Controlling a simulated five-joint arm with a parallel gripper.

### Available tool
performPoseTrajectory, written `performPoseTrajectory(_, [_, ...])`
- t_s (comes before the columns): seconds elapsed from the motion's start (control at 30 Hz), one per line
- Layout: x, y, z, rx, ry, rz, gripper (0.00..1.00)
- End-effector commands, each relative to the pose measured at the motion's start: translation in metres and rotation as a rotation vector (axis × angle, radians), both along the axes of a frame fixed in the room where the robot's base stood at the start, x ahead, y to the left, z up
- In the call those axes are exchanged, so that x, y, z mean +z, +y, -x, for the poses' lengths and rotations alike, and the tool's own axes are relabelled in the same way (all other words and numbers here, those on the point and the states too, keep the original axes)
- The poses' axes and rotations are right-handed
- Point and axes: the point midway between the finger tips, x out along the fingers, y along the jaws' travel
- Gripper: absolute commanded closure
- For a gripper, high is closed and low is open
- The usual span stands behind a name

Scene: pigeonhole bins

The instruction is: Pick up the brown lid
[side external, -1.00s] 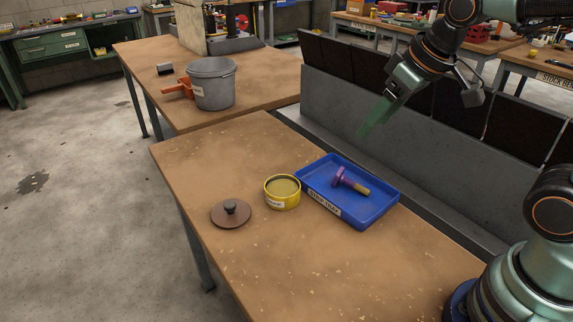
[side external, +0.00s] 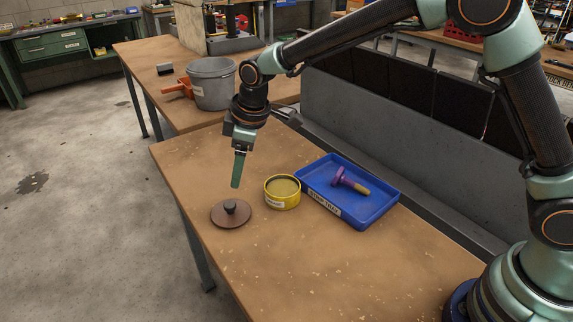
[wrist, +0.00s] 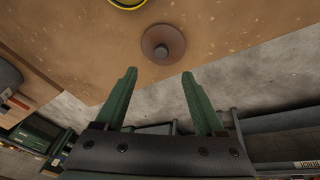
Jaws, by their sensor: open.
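The brown lid (side external: 230,216) is a round flat disc with a dark knob on top. It lies on the near wooden table, left of the yellow tin. It also shows in the wrist view (wrist: 163,44), beyond my fingertips and slightly right of centre. My gripper (side external: 236,186) points down, a little above the lid's knob and apart from it. In the wrist view my gripper (wrist: 159,73) has its two green fingers spread with nothing between them.
The yellow tin (side external: 282,204) stands close to the right of the lid. A blue tray (side external: 373,218) holding a purple-headed bolt (side external: 350,181) is further right. A grey bucket (side external: 212,104) stands on the table behind. The wooden tabletop (side external: 300,265) in front is clear.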

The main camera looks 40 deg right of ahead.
Motion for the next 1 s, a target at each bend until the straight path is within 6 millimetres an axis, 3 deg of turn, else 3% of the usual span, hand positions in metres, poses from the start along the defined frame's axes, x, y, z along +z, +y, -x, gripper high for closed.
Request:
performPoseTrajectory(0.4, [-0.058, 0.009, -0.015, 0.007, 0.003, 0.002, 0.29])
performPoseTrajectory(0.67, [-0.073, 0.011, -0.020, 0.006, 0.003, 0.001, 0.29])
performPoseTrajectory(1.0, [-0.112, 0.020, -0.031, 0.006, 0.004, 0.001, 0.29])
